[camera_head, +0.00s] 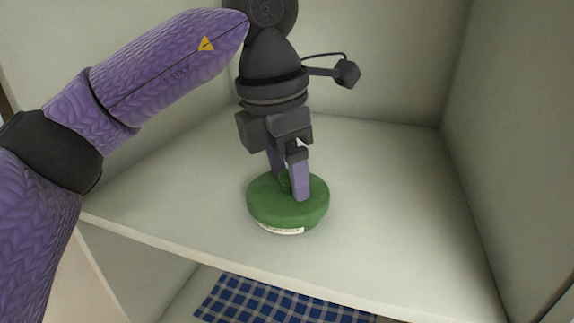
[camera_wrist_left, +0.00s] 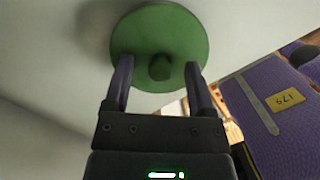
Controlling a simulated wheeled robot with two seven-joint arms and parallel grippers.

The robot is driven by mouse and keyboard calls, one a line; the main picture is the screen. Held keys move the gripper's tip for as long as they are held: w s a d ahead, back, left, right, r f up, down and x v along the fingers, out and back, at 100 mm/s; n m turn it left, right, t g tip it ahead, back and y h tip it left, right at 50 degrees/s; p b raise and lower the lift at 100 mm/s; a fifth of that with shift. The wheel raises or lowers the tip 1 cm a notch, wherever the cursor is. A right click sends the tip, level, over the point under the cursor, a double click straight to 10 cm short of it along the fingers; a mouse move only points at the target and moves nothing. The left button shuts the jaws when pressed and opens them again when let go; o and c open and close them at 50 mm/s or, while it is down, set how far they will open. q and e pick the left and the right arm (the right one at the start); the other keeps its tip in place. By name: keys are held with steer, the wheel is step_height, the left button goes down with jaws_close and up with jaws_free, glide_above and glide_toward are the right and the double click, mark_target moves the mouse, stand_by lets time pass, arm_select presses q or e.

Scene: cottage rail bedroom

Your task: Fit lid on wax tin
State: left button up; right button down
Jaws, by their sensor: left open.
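I cannot tell how fully the lid is seated. My left gripper (camera_head: 290,186) points down over the lid, open. In the left wrist view the knob (camera_wrist_left: 160,68) sits between the two spread fingers, apart from both, over the green lid (camera_wrist_left: 160,30). My right gripper is not in view.
The shelf (camera_head: 385,200) is bare around the lid, with cabinet walls at the back and right (camera_head: 510,120). The shelf's front edge is close in front of the lid. A blue checked cloth (camera_head: 270,303) lies on a lower level.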

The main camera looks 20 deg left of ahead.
arm_select(q)
steer(key=shift+r, duration=0.1)
step_height(320, 180, up, 10)
steer(key=s+a+p, duration=0.1)
steer(key=shift+f+p, duration=0.2)
steer(key=shift+p, duration=0.1)
